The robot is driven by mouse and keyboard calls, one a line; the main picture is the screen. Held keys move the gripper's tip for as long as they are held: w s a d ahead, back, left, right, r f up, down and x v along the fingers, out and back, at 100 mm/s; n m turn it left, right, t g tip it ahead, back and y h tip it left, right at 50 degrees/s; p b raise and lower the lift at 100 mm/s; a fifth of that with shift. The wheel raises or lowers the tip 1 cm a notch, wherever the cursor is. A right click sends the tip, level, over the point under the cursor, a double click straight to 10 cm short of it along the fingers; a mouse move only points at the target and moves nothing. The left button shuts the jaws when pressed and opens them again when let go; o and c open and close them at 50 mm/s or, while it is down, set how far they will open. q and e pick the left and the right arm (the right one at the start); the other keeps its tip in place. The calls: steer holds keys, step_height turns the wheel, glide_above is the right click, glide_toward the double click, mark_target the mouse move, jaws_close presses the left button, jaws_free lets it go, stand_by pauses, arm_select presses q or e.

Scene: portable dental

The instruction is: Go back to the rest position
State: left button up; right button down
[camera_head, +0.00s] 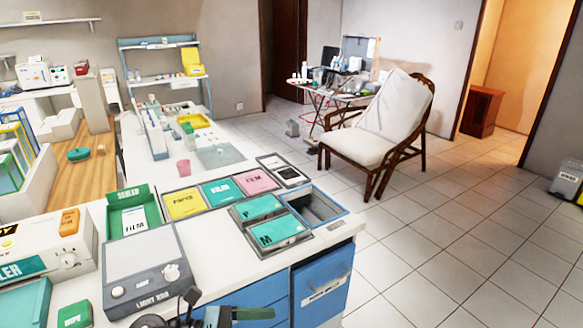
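Dark jointed parts (240,314) with a dull green piece show at the bottom edge, left of the middle, overlapping the counter's front edge and a blue drawer front. They look like part of my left gripper or arm, but they are cut off by the frame. I cannot make out two fingertips, or whether anything is held. No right gripper or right arm shows. The white counter (95,214) lies in front of me, with a grey light box (140,253) near its front edge.
Film and paper trays (219,190) and an empty recessed bin (317,207) are set along the counter's right part. A green box (133,212) stands behind the light box. Tiled floor (430,240) is clear at right; a reclining chair (377,130) stands beyond.

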arm_select(q)
steer(key=s+a+f+n+t+y, duration=0.25)
steer(key=f+n+t+y, duration=0.2)
steer(key=n, duration=0.75)
steer(key=s+a+f+n+t+y+p, duration=0.1)
steer(key=s+a+f+n+t+y, duration=0.25)
steer(key=n, duration=0.75)
steer(key=a+f+n+t+y, duration=0.35)
steer(key=n+t, duration=0.25)
steer(key=n, duration=0.6)
steer(key=s+a+f+n+g+y, duration=0.2)
steer(key=s+f+n, duration=0.4)
steer(key=s, duration=0.3)
steer(key=s+a+f+n+g+y, duration=0.2)
steer(key=s+f+n+g, duration=0.3)
steer(key=s, duration=0.4)
steer(key=a+f+n, duration=0.1)
steer(key=n, duration=0.1)
steer(key=shift+a+f+n+p, duration=0.15)
steer(key=shift+f+n+p, duration=0.15)
arm_select(e)
steer(key=shift+w+d+r+t, duration=0.15)
steer(key=shift+w+r, duration=0.25)
steer(key=shift+r, duration=0.2)
steer(key=shift+w+a+r+t, duration=0.15)
steer(key=shift+w+r, duration=0.25)
steer(key=shift+r, duration=0.2)
steer(key=shift+d, duration=0.1)
